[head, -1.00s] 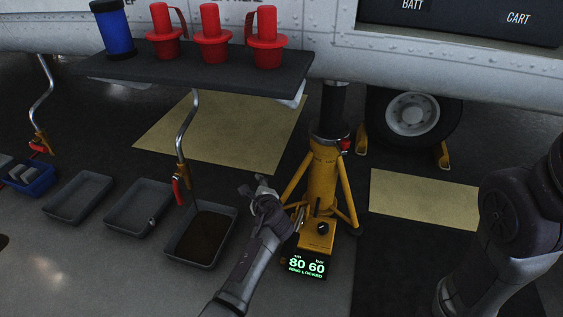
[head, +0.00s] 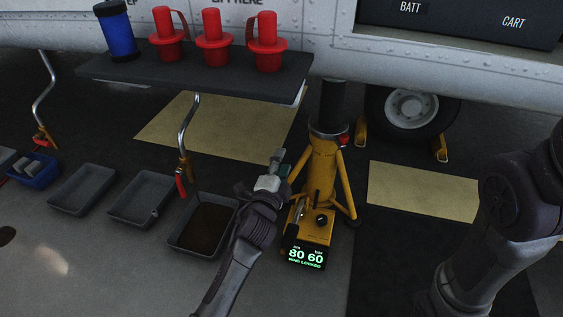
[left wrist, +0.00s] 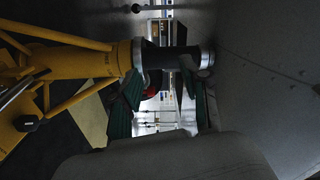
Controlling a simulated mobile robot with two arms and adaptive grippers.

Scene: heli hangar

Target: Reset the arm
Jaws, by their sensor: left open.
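My left arm reaches up from the bottom middle of the head view. Its gripper (head: 280,165) is open and empty, just left of the yellow jack (head: 321,172). In the left wrist view the gripper's green-padded fingers (left wrist: 162,98) stand apart, with nothing held between them. The jack's yellow body (left wrist: 125,58) lies sideways at the left of that view. My right arm (head: 505,210) shows at the right of the head view, but its gripper is out of the picture.
A jack control box (head: 305,255) reads "80 60 RING LOCKED". A dark shelf (head: 200,75) carries a blue cylinder (head: 118,32) and red plugs (head: 213,42). A tray of dark fluid (head: 180,243) lies left of my forearm. A wheel (head: 408,110) stands behind.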

